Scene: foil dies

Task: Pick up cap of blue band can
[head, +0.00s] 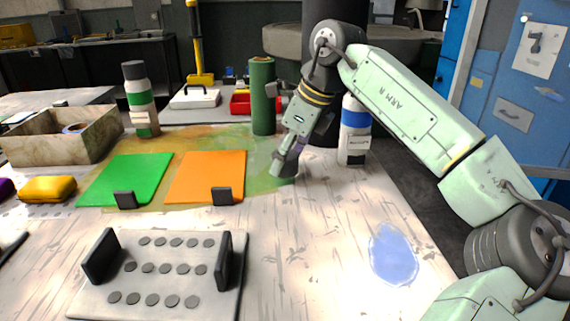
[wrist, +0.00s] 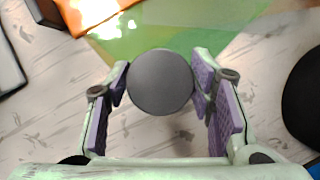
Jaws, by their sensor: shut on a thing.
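The blue band can (head: 355,146) stands upright at the back right of the table, white with a blue band. No dark cap shows on its top, though my arm passes close to it. My gripper (head: 288,160) is to the left of this can, pointing down low over the table. In the wrist view, my gripper (wrist: 160,86) is shut on a round dark grey cap (wrist: 160,82), held between the purple pads. The cap also shows at the fingertips in the head view (head: 284,168). I cannot tell whether its underside touches the table.
A green band can (head: 142,103) with a grey cap stands at the back left, beside a box (head: 60,137). A green cylinder (head: 263,95) stands behind my gripper. Green (head: 128,178) and orange (head: 205,175) sheets lie left. A rack (head: 160,285) is in front; a blue patch (head: 393,255) lies right.

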